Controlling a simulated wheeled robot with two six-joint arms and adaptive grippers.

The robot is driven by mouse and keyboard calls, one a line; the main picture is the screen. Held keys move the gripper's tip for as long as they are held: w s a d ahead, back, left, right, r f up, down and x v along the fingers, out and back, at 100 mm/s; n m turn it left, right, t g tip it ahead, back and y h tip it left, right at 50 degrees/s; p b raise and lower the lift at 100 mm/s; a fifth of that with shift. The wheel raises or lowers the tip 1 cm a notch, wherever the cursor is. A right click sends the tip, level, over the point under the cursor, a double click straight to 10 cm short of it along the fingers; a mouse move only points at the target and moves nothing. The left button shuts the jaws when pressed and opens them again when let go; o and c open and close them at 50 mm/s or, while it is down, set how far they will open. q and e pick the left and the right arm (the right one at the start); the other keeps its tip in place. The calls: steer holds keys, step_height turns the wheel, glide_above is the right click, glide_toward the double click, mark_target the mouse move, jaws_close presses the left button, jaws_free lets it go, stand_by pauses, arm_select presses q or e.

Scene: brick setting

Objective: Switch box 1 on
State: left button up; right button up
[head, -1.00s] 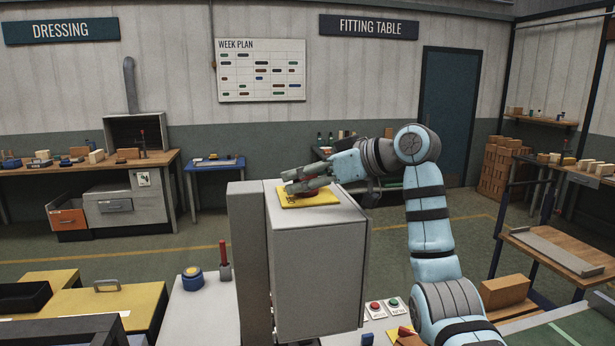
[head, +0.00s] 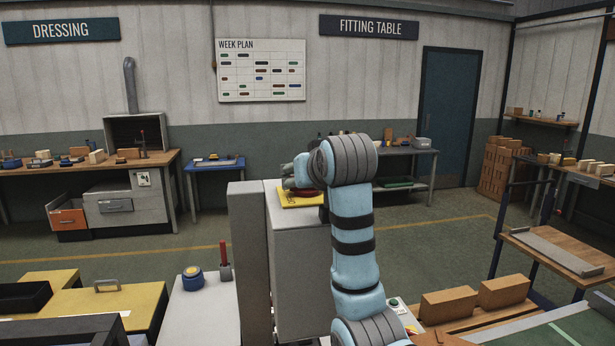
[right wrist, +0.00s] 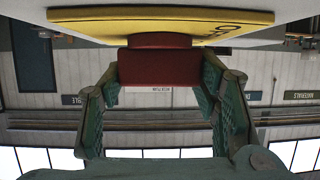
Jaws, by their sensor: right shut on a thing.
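A tall grey box (head: 300,275) stands in the middle of the head view. On its top lies a yellow plate (head: 290,203) with a red rotary handle, which shows as a red bar under the plate in the upside-down right wrist view (right wrist: 158,67). Part of some dark lettering shows on the plate (right wrist: 230,28). My right gripper (head: 300,184) is at the handle, its green fingers on both sides of the red bar, shut on it. My right arm hides much of the gripper and the box's right side. My left gripper is not in view.
A blue and yellow button (head: 193,278) and a red lever (head: 225,260) stand on the grey surface left of the box. A green push button (head: 394,303) shows partly behind my arm. Brick-coloured blocks (head: 449,303) lie at right.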

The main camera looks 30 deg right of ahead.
steer(key=m+g+h, duration=0.1)
steer(key=m+h, duration=0.1)
steer(key=m+g+h, duration=0.1)
steer(key=m+h, duration=0.1)
steer(key=shift+w+a+m+h, duration=0.1)
steer(key=shift+a+m+h, duration=0.05)
steer(key=shift+m+h, duration=0.2)
steer(key=m+g+h, duration=0.4)
steer(key=shift+m, duration=0.35)
steer(key=shift+g, duration=0.4)
steer(key=o, duration=1.2)
steer(key=shift+c, duration=0.2)
steer(key=shift+w+d+f, duration=0.1)
steer(key=shift+w+d, duration=0.05)
steer(key=shift+d, duration=0.1)
